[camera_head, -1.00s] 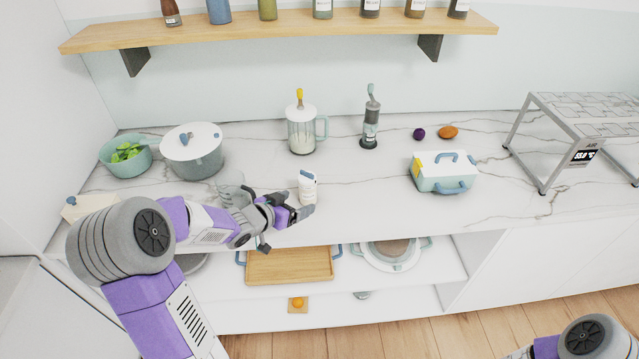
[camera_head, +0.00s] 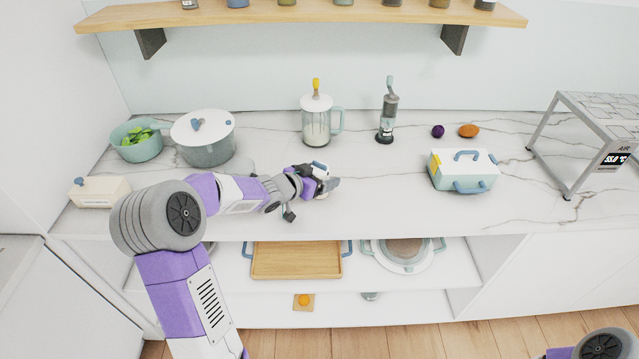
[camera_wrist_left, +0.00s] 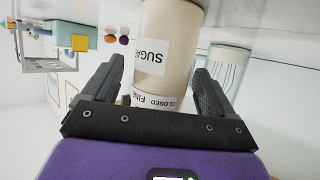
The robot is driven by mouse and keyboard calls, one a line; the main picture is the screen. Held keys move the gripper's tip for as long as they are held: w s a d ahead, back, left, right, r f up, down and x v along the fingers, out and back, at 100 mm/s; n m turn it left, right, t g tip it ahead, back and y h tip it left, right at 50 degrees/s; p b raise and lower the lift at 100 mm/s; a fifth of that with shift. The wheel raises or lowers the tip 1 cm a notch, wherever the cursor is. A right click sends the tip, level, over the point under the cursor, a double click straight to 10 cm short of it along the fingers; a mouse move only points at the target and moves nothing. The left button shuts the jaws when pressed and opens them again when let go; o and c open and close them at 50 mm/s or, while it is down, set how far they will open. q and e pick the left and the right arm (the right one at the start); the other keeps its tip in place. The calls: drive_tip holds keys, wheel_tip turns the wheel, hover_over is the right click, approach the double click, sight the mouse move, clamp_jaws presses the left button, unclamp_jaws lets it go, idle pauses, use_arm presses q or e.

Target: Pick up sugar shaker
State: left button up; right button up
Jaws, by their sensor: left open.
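The sugar shaker (camera_wrist_left: 165,45) is a cream cylinder with a "SUGAR" label. In the left wrist view it stands between the two dark fingers of my left gripper (camera_wrist_left: 157,72). The fingers are apart, with a gap visible on each side of the shaker. In the head view my left gripper (camera_head: 325,184) is at the counter's middle, and only the top of the sugar shaker (camera_head: 319,168) shows above it; the rest is hidden. My right gripper is out of view; only part of that arm shows at lower right.
Behind stand a blender-like jar (camera_head: 316,125) and a grey-green grinder (camera_head: 387,115). A large pot (camera_head: 207,150) and a green bowl (camera_head: 138,148) are at left, with a butter dish (camera_head: 98,193). A lidded box (camera_head: 463,176) is at right. A wooden shelf (camera_head: 300,17) runs above.

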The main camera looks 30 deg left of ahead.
use_arm(q)
drive_tip(key=c, duration=1.3)
drive_tip(key=shift+o, duration=0.2)
wheel_tip(320, 180, up, 10)
drive_tip(key=p, duration=0.6)
